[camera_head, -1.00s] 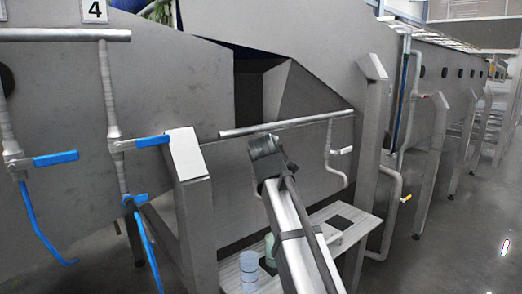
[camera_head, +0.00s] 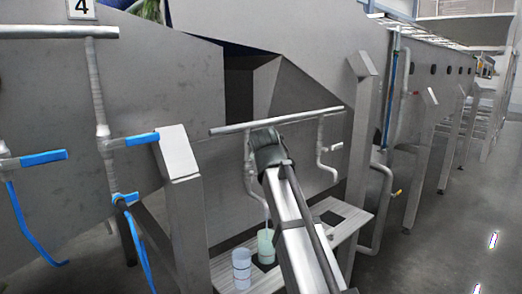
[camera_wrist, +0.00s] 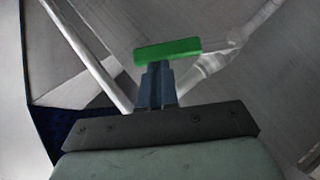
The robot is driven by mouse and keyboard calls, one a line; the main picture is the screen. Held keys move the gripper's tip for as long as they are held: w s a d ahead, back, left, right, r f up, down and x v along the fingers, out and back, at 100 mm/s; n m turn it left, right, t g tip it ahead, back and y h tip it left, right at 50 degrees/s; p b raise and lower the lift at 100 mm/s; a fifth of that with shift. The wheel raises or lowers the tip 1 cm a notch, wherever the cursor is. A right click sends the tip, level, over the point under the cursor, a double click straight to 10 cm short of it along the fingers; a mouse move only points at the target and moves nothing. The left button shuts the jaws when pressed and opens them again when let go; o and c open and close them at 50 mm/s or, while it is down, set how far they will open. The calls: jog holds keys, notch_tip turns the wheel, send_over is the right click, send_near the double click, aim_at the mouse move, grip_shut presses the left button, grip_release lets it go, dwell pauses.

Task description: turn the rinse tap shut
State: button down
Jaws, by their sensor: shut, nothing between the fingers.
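In the wrist view, a green lever handle (camera_wrist: 168,51) lies crosswise right at the tips of my gripper (camera_wrist: 158,70), joined at its right to a grey pipe fitting (camera_wrist: 215,60). My gripper's fingers are shut with nothing between them. The tips look close to or against the handle; I cannot tell if they touch. In the head view, my arm hides the green handle and my fingertips. A grey downpipe (camera_head: 248,165) shows left of my arm, and its spout hangs above a pale green cup (camera_head: 265,240).
A blue-white cup (camera_head: 241,270) stands beside the green cup on a slatted shelf (camera_head: 222,275). Blue-handled taps (camera_head: 142,139) are to the left, behind a steel post (camera_head: 178,155). A horizontal pipe (camera_head: 230,128) runs above.

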jog(key=w+d+f+m+g+y, duration=0.4)
jog(key=w+d+f+g, duration=0.1)
jog(key=g, duration=0.1)
jog(key=shift+w+d+f+m, duration=0.15)
jog(key=shift+f+m, duration=0.15)
jog(key=shift+f, duration=0.05)
dwell(0.5)
dwell(0.5)
